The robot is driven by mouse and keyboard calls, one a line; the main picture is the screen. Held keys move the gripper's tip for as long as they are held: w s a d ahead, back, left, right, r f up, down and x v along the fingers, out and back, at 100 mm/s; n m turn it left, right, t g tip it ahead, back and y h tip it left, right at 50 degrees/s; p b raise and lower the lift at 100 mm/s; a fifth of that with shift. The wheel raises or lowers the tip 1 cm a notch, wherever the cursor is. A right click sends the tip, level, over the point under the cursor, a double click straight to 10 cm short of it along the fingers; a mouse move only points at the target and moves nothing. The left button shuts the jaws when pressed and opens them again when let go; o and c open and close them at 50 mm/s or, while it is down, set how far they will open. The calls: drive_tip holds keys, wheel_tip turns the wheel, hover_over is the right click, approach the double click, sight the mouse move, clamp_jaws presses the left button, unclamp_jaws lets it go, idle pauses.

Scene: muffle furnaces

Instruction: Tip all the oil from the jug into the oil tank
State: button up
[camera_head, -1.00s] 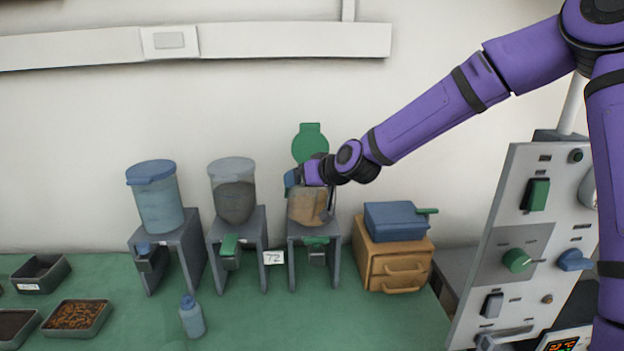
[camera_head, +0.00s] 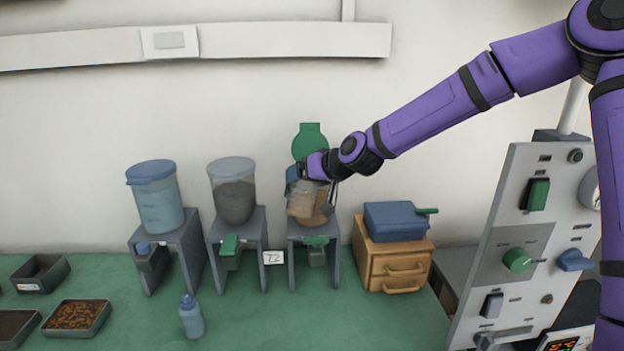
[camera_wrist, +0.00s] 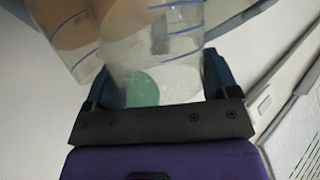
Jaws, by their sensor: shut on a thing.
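My gripper (camera_head: 308,172) is over the right-hand tank (camera_head: 294,214), which stands on a grey stand and holds tan-brown contents. Its round green lid (camera_head: 310,138) is raised behind it. In the wrist view, my gripper (camera_wrist: 160,82) is shut on a clear jug (camera_wrist: 180,45) with blue marking lines. The jug looks tilted, and tan colour shows at the upper left; I cannot tell how much of it is oil in the jug or the tank behind. In the head view, gripper and jug overlap the tank's top, so the jug's mouth is hidden.
A blue-lidded tank (camera_head: 159,205) and a tank with dark grey contents (camera_head: 236,201) stand to the left. A blue box (camera_head: 396,221) sits on a wooden drawer unit (camera_head: 372,262) to the right. A small blue bottle (camera_head: 191,318) and trays (camera_head: 76,318) are in front. A control panel (camera_head: 515,250) stands at right.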

drive_tip(key=shift+w+r+m+g, duration=0.15)
drive_tip(key=shift+r+m+g, duration=0.05)
drive_tip(key=shift+m+g, duration=0.1)
idle(0.9)
drive_tip(key=shift+w+y, duration=0.1)
drive_tip(key=shift+y, duration=0.2)
drive_tip(key=shift+w+d+r+g, duration=0.1)
drive_tip(key=shift+d+g, duration=0.05)
drive_tip(key=shift+g, duration=0.25)
drive_tip(key=shift+m, duration=0.3)
drive_tip(key=shift+w+d+r+m+g+y, duration=0.15)
drive_tip(key=shift+w+m+g, duration=0.1)
drive_tip(key=shift+w+g, duration=0.1)
drive_tip(key=shift+w+d+r+m+g+y, duration=0.1)
drive_tip(key=shift+w+d+m+g+y, duration=0.05)
drive_tip(key=shift+w+m+g, duration=0.15)
idle(1.3)
drive_tip(key=shift+w+d, duration=0.1)
drive_tip(key=shift+w, duration=0.05)
drive_tip(key=shift+w+d+r+m+g, duration=0.15)
drive_tip(key=shift+w+d+m+g, duration=0.05)
drive_tip(key=shift+w+m+g, duration=0.2)
idle(1.0)
drive_tip(key=shift+w+d+r+m+g+y, duration=0.2)
drive_tip(key=shift+m+g+y, duration=0.15)
drive_tip(key=shift+g+y, duration=0.25)
idle(0.8)
drive_tip(key=shift+w, duration=0.1)
